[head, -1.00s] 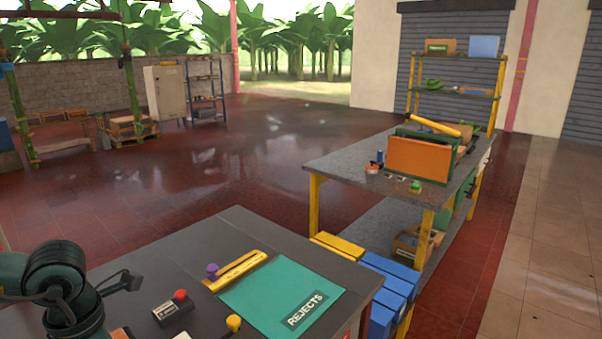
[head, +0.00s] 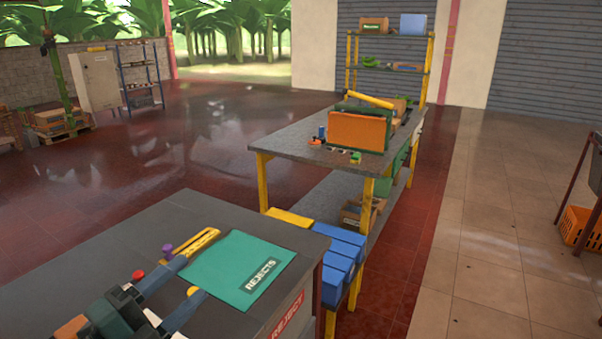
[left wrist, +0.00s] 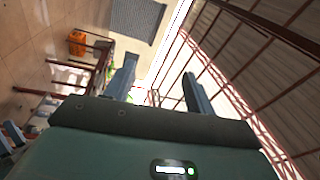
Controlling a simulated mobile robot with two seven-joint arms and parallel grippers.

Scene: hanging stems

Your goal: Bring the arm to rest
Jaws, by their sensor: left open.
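My left gripper (head: 193,278) is at the lower left of the head view, over the near dark bench (head: 170,220). Its two grey-blue fingers are apart and point toward the green REJECTS mat (head: 225,262), with nothing seen between them. Whether the fingers touch the bench or the mat is unclear. In the left wrist view the fingers (left wrist: 159,66) stand apart and empty, with roof beams and the tiled floor behind. My right gripper is not in view.
By the fingers are a yellow strip (head: 200,241), a purple knob (head: 167,248) and a red button (head: 138,275). Blue bins (head: 338,240) stand beyond the bench. A second table (head: 290,146) holds an orange panel (head: 357,133). The tiled floor at right (head: 480,240) is mostly open.

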